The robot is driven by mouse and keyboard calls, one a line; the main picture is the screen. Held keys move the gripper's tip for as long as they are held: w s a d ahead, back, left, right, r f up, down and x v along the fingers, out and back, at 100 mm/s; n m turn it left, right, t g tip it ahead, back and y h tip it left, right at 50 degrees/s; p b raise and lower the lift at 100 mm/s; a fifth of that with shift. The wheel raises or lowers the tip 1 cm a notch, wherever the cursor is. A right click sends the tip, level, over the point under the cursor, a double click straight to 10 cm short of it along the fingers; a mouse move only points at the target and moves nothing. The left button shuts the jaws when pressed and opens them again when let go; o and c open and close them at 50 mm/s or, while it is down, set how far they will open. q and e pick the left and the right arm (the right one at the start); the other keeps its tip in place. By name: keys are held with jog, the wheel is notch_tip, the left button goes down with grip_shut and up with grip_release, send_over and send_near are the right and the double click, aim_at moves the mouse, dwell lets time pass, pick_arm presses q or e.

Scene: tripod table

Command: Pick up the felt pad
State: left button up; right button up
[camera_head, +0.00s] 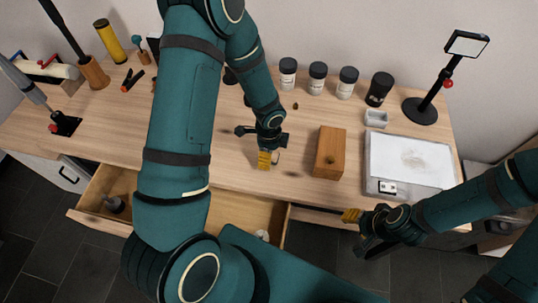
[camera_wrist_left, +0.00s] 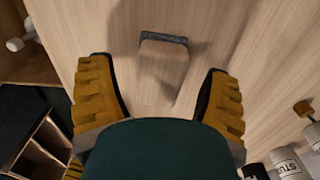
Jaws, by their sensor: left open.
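My left gripper (camera_head: 264,160) is low over the table's front middle, left of a wooden box. In the left wrist view its yellow fingers (camera_wrist_left: 160,90) are wide apart, one on each side of the pad, with nothing held. In the head view the gripper mostly hides the pad. My right gripper (camera_head: 352,215) is near the table's front edge; its opening is unclear.
The wooden box (camera_head: 330,152) stands right of my left gripper. A grey-white plate (camera_head: 411,160) lies farther right. Several jars (camera_head: 318,78) line the back, with a black lamp-like stand (camera_head: 420,110) at the right. An open drawer (camera_head: 236,209) sticks out in front.

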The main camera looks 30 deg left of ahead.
pick_arm(q)
jog(key=shift+f, duration=0.25)
jog(key=c, duration=1.3)
jog(key=shift+r, duration=0.1)
notch_tip(320, 180, up, 10)
jog(key=shift+f+p, duration=0.1)
jog(key=shift+p, duration=0.95)
jog(key=o, duration=0.6)
jog(key=c, duration=0.5)
jog(key=shift+o, duration=0.2)
